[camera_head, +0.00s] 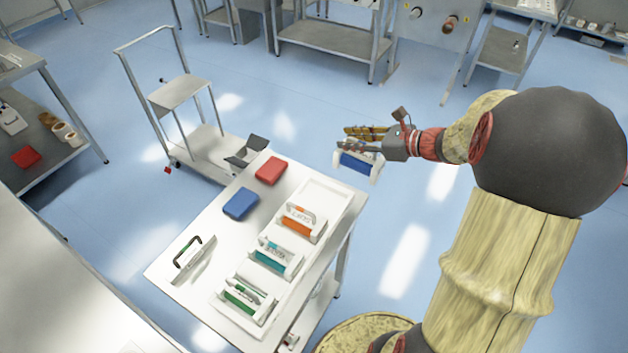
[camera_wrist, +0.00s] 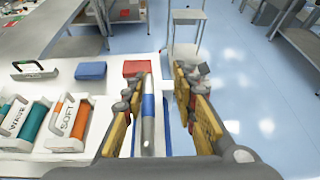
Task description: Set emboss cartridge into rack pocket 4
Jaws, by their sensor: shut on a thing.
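My gripper (camera_head: 365,142) is shut on the emboss cartridge (camera_head: 357,163), a white-framed piece with a blue roller, and holds it in the air just past the right far corner of the white table. In the wrist view the cartridge's pale handle with a blue band (camera_wrist: 148,118) lies between the yellow fingers (camera_wrist: 150,105); much of the frame is hidden. The white rack (camera_head: 322,192) lies along the table's right side. It holds an orange cartridge (camera_head: 298,224), a teal one (camera_head: 277,258) and a green one (camera_head: 244,298). The rack's far end is empty.
A red box (camera_head: 271,170) and a blue box (camera_head: 241,204) lie left of the rack. A metal trolley (camera_head: 190,115) stands behind the table. The floor around my gripper is clear.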

